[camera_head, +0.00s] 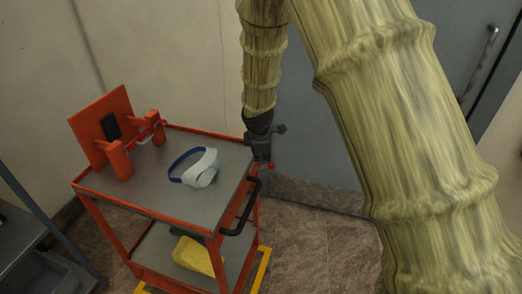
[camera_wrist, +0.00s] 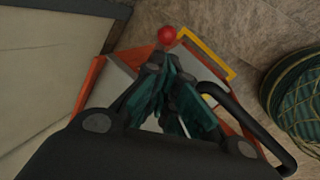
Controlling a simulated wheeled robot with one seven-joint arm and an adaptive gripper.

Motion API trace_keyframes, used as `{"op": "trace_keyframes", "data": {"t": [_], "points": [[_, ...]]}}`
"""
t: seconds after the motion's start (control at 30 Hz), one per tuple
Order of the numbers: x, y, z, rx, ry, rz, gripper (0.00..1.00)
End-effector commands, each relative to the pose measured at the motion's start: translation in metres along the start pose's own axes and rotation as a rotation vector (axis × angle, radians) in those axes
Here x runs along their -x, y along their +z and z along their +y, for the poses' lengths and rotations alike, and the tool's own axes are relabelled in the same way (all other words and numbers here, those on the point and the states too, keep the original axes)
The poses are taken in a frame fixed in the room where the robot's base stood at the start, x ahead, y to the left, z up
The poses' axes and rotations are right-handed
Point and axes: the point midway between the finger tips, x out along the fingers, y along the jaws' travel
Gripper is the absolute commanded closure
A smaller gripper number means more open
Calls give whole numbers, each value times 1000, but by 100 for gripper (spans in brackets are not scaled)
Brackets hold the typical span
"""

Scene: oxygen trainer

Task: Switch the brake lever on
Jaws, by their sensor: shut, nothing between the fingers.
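A red ball knob (camera_head: 272,166), which looks like the end of the brake lever, shows at the cart's back right corner. It also shows in the wrist view (camera_wrist: 167,35), just beyond my fingertips; its shaft is hidden behind the fingers. My gripper (camera_head: 262,157) points down at that corner, beside the knob. In the wrist view my gripper (camera_wrist: 168,75) has its teal-padded fingers together with nothing held. I cannot tell whether the fingers touch the lever. The orange cart (camera_head: 130,188) has a grey top.
A white and blue band (camera_head: 202,168) lies on the cart top. An orange panel with posts (camera_head: 103,127) stands at its back left. A black handle (camera_head: 243,212) juts from the right side. A yellow object (camera_head: 194,255) is on the lower shelf. Wall and door are close behind.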

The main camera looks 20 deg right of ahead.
Motion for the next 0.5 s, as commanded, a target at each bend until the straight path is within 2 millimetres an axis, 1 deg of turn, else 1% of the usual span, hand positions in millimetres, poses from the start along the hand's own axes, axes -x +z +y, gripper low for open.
{"op": "trace_keyframes", "data": {"t": [0.1, 0.23, 0.33, 0.5], "points": [[-16, 0, -1, -1, -2, -1, 100], [-28, 0, 0, 0, -1, 0, 100], [-35, 0, 0, 0, 0, 0, 100], [-40, 0, 0, 0, 0, 0, 100]]}}
